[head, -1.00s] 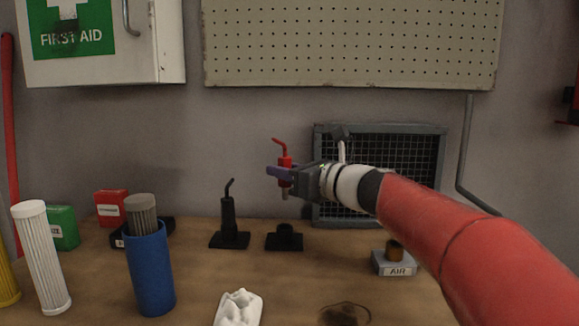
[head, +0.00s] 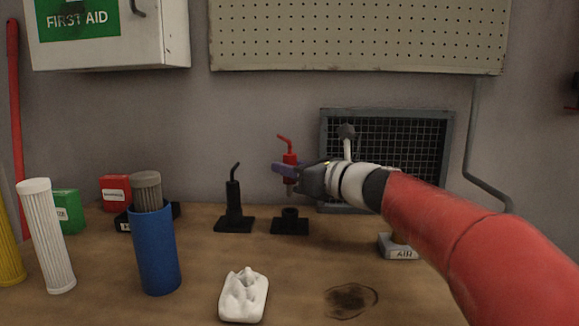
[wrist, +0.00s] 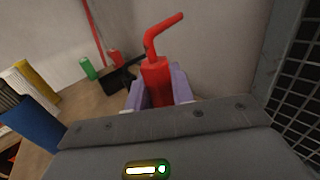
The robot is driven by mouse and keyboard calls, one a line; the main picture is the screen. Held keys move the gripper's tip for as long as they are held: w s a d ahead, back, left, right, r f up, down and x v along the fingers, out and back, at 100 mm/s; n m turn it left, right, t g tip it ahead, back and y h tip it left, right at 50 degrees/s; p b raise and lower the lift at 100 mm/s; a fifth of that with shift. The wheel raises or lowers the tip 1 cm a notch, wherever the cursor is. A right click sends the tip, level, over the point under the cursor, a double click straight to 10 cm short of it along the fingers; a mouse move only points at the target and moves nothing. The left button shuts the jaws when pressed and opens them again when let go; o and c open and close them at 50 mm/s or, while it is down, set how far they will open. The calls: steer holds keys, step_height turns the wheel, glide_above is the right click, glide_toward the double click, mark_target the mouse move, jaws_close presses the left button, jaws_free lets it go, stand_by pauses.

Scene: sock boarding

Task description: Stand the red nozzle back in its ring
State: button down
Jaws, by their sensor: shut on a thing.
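The red nozzle (head: 289,158) is upright, its bent red tip pointing up and to the left in the head view. My gripper (head: 285,169) is shut on it, with purple fingers around its body. The nozzle's grey lower end shows below the fingers. In the wrist view the red nozzle (wrist: 156,72) stands between the purple fingers (wrist: 160,92). An empty black ring on a square base (head: 290,222) is on the bench, just below the nozzle with a gap between them. A black nozzle (head: 233,203) stands in a similar base to the left.
A blue cup (head: 154,255) holding a grey filter (head: 146,190) and a white filter (head: 46,235) stand at left. A white moulded piece (head: 243,296) lies in front. The AIR block (head: 403,252) is at right under my arm. A mesh grille (head: 415,135) is behind.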

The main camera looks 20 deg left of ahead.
mark_target(290, 196)
steer(key=shift+f+b, duration=1.85)
steer(key=shift+f, duration=0.55)
steer(key=shift+f+b, duration=0.4)
steer(key=shift+f, duration=0.15)
steer(key=c, duration=1.1)
jaws_free()
